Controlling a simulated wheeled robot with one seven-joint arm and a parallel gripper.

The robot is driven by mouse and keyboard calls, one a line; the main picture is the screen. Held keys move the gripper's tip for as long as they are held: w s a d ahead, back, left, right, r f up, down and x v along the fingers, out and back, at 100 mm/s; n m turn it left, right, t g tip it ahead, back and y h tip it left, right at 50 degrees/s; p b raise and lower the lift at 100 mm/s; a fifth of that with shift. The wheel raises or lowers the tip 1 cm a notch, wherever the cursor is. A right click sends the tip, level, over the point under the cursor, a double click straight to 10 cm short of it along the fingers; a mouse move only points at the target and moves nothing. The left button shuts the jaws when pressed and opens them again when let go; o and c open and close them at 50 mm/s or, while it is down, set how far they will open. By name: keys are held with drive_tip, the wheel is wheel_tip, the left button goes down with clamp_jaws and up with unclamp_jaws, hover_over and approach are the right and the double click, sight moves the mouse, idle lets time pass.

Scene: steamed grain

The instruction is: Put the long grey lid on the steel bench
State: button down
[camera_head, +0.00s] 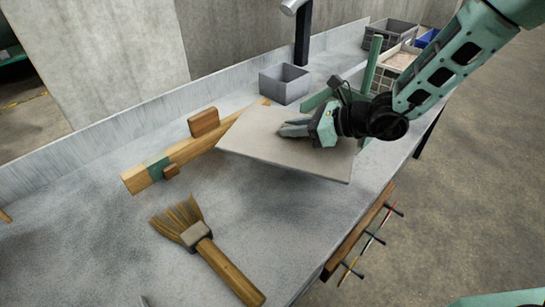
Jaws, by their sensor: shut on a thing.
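The long grey lid (260,152) is a flat, pale grey board over the right-hand middle of the steel bench (110,240). It looks roughly level. I cannot tell for certain whether it touches the bench or hangs just above it. My gripper (288,129) reaches in from the upper right, lies over the lid's upper face and is shut on the lid. The exact place where the jaws meet it is hidden. The lid's near right corner comes close to the bench's front edge.
A wooden beam (190,152) with a small block (203,122) lies left of the lid. A brush (205,248) lies nearer. Behind are a grey bin (284,84), a tap post (303,38) and crates (390,34). A tool rack (358,235) hangs at the front edge.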

sight(290, 144)
drive_tip(key=f, duration=0.5)
drive_tip(key=shift+w+a, duration=0.1)
drive_tip(key=shift+a, duration=0.25)
drive_tip(key=shift+d+f+b, duration=0.1)
drive_tip(key=shift+f+b, duration=0.3)
drive_tip(key=shift+f, duration=2.05)
drive_tip(key=shift+f, duration=0.2)
drive_tip(key=c, duration=1.3)
unclamp_jaws()
drive_tip(key=shift+c, duration=0.2)
drive_tip(key=shift+o, duration=0.3)
drive_tip(key=shift+r, duration=0.15)
